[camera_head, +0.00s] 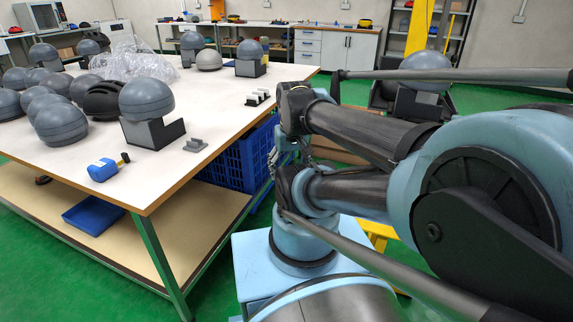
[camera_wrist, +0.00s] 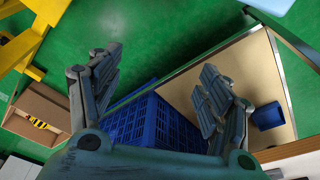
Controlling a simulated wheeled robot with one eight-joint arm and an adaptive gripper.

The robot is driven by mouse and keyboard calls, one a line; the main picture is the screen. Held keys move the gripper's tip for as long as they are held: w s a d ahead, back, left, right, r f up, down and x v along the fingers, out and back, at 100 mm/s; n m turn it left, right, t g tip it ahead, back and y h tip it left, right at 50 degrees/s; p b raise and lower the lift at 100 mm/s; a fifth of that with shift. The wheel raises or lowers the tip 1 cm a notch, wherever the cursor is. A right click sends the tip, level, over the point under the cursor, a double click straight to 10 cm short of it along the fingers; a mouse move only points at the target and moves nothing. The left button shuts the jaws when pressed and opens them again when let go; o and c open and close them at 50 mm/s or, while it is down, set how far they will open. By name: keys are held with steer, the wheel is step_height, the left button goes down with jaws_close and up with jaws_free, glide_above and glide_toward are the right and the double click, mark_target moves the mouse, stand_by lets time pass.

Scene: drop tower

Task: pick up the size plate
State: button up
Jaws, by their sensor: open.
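No thing is plainly marked as the size plate. A small grey stepped piece (camera_head: 195,145) lies flat on the white table near its front right edge, and a row of small white and grey blocks (camera_head: 257,97) sits farther back near the right edge. I cannot tell whether either is the size plate. My gripper (camera_wrist: 160,84) is open and empty in the wrist view, its two fingers wide apart over the floor and the lower shelf side of the table. Neither small piece shows in that view.
The white table (camera_head: 215,110) holds several grey headforms, a headform on a dark stand (camera_head: 146,98) and a blue tool (camera_head: 105,168). A blue crate (camera_head: 231,158) stands under the table's right side; it also shows below my fingers (camera_wrist: 150,122). A blue tray (camera_head: 93,215) lies on the lower shelf.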

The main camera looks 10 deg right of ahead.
steer(key=w+r+m, duration=0.2)
steer(key=w+r, duration=1.1)
steer(key=r, duration=0.1)
step_height(320, 180, up, 9)
steer(key=m+g, duration=0.2)
steer(key=m, duration=0.4)
glide_above(258, 93)
steer(key=f, duration=1.2)
steer(key=shift+w+d, duration=0.25)
steer(key=shift+a+f, duration=0.15)
steer(key=shift+f, duration=2.6)
steer(key=c, duration=0.9)
steer(key=shift+c, duration=0.2)
